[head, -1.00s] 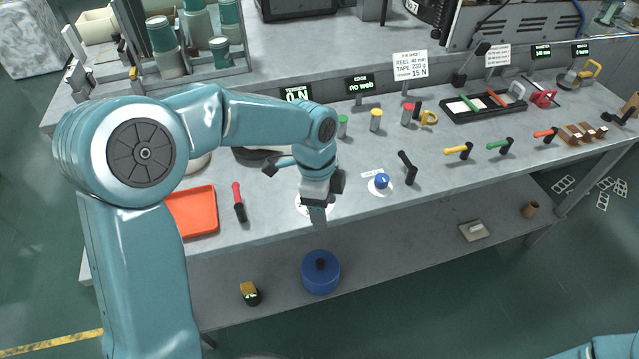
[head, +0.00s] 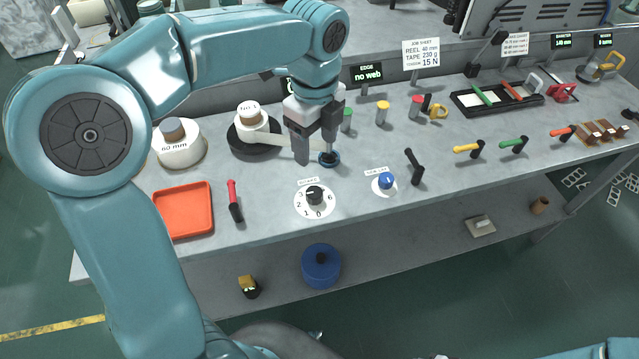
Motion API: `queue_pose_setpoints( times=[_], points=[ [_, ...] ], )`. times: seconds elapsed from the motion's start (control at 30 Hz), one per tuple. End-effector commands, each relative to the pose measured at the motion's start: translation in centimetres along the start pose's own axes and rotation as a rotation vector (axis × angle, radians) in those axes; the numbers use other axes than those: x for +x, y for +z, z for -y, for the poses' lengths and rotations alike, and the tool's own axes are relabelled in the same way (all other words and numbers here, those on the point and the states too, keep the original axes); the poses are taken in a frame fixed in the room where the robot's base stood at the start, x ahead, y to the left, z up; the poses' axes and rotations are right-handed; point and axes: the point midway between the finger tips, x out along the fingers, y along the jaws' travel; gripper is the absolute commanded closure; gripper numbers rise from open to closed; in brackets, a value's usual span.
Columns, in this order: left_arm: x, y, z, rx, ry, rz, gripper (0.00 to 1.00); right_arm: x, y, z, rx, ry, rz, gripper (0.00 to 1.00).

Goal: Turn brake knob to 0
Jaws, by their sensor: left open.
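The brake knob (head: 315,195) is a black knob on a round white dial (head: 301,208) at the bench's front. The printed numbers 3, 2, 1, 0 and 6 show around it. The knob's mark is too small to read surely. My left gripper (head: 316,152) is open, behind and above the dial, with its fingers pointing down. It is apart from the knob and in front of the tape path. My right gripper is out of the picture; only a part of my arm shows at the bottom right corner.
A blue knob (head: 386,181) and a black lever (head: 413,165) stand right of the dial. A red-handled tool (head: 234,200) and an orange tray (head: 183,210) lie left. A white reel (head: 249,115) and a roller post (head: 330,160) are close to my gripper.

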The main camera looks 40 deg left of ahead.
Motion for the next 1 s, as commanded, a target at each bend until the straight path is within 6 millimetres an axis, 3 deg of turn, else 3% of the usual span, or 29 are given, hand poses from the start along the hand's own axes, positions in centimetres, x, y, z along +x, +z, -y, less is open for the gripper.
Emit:
queue_pose_setpoints(
  times=[0.3, 0.5, 0.7, 1.0],
  points=[
    [7.8, -0.2, -0.2, -0.001, 0.005, -0.001, 0.35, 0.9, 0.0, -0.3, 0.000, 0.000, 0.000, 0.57],
    [11.9, -0.1, 0.0, 0.000, 0.003, -0.001, 0.35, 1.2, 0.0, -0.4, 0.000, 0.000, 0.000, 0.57],
    [14.0, -0.1, 0.2, 0.001, 0.001, 0.000, 0.35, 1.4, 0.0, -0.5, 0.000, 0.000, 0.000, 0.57],
    [14.4, -0.1, 0.3, 0.001, -0.001, 0.000, 0.35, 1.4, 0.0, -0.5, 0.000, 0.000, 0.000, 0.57]
  ],
)
